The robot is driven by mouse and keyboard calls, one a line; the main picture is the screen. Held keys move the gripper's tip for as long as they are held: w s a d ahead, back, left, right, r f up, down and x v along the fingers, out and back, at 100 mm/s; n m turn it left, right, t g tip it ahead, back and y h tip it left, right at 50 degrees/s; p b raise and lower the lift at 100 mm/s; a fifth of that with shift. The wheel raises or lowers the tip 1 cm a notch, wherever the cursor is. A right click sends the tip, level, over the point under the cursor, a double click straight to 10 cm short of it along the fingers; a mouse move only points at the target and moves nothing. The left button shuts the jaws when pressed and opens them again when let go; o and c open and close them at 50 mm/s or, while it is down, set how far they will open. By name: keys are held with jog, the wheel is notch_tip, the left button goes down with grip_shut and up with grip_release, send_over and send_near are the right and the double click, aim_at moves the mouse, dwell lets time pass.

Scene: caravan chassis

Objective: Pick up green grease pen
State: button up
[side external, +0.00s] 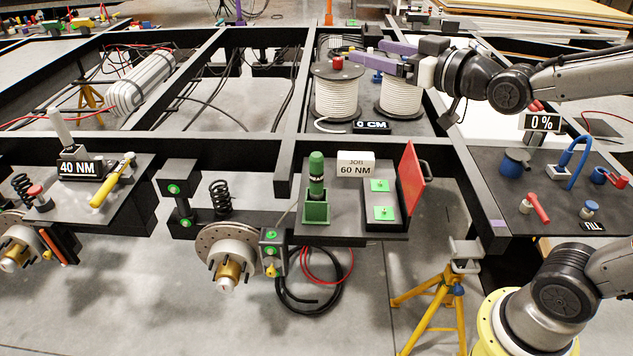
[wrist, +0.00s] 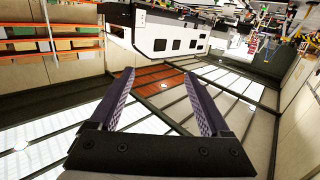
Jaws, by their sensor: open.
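The green grease pen (side external: 316,175) stands upright in a green holder (side external: 316,211) on the black plate at the middle of the chassis, in the side external view. My gripper (side external: 352,52) has purple fingers and is open, high above the cable spools at the back, well behind and above the pen. In the wrist view my gripper (wrist: 159,98) shows its two fingers wide apart with nothing between them. The pen is not seen in the wrist view, which faces the hall and its roof.
A white JOB 60 NM sign (side external: 356,164) stands right of the pen. Beside it are a black box with green pads (side external: 381,213) and an upright red lid (side external: 412,179). Cable spools (side external: 337,95) stand behind the frame beam. A brake hub (side external: 228,252) is left of the plate.

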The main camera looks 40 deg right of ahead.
jog(key=w+f+t, duration=0.3)
jog(key=w+f, duration=0.1)
jog(key=w, duration=0.4)
jog(key=g, duration=0.2)
send_near(320, 166)
jog(key=w, duration=0.2)
jog(key=shift+m, duration=0.3)
jog(key=w, duration=0.7)
jog(key=shift+w+d+r, duration=0.1)
jog(key=shift+w, duration=0.3)
jog(key=shift+w+d, duration=0.15)
jog(key=shift+w, duration=2.45)
grip_shut()
